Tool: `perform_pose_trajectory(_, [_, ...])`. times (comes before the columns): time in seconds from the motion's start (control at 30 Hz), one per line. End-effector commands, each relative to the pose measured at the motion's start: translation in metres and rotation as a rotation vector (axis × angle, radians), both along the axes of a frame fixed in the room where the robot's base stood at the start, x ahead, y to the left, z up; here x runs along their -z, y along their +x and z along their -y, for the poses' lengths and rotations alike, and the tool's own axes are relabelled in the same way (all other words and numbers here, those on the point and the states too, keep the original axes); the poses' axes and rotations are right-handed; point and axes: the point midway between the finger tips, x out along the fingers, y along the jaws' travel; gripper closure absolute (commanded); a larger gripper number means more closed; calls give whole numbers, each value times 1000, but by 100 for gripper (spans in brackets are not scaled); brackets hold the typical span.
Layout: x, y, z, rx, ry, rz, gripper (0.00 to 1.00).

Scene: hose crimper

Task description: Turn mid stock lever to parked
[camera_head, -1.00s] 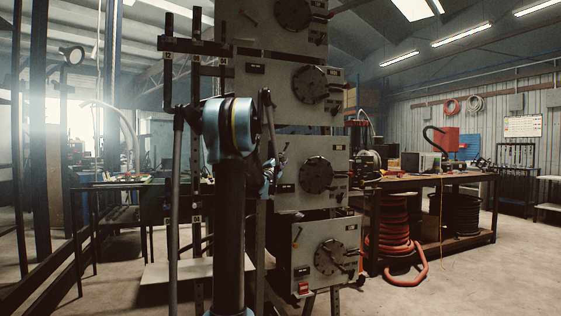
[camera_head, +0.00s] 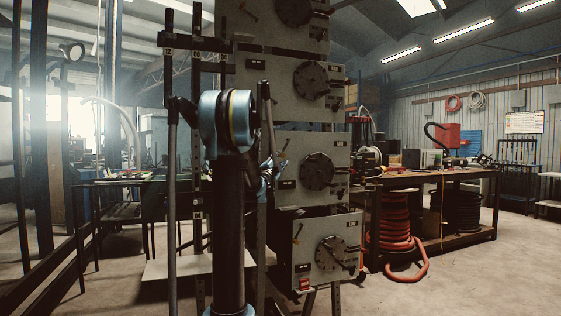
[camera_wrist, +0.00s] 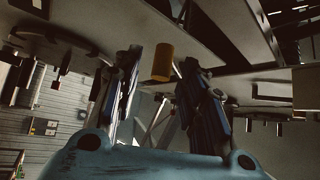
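A stack of grey boxes with round dark dials stands in the head view. The third box down (camera_head: 290,199) has a dial (camera_head: 318,171) and a small slanted lever (camera_head: 285,147) at its upper left, partly hidden by my arm. I cannot tell which lever is the mid stock one. My gripper (camera_head: 268,172) is at this box's left edge, partly hidden behind my arm. In the wrist view my gripper (camera_wrist: 160,68) has its fingers apart. A yellow-orange cylinder (camera_wrist: 162,62) shows between the fingertips, with no clear contact.
The lowest box (camera_head: 310,263) has a lever (camera_head: 297,233) and a red switch (camera_head: 304,284). Dark upright posts stand left of the stack. A workbench (camera_head: 440,177) with red hose coils (camera_head: 392,225) stands to the right. Open floor lies at the front right.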

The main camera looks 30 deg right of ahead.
Motion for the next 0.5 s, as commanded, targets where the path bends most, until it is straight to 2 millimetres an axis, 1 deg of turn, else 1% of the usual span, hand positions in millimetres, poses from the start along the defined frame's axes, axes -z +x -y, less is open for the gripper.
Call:
perform_pose_trajectory(0.03, [4,-7,-8,-2,1,1,62])
perform_pose_trajectory(0.1, [9,-15,-18,-1,0,0,62])
perform_pose_trajectory(0.3, [21,-34,-41,0,0,0,62])
perform_pose_trajectory(0.5, [27,-44,-51,1,1,1,62])
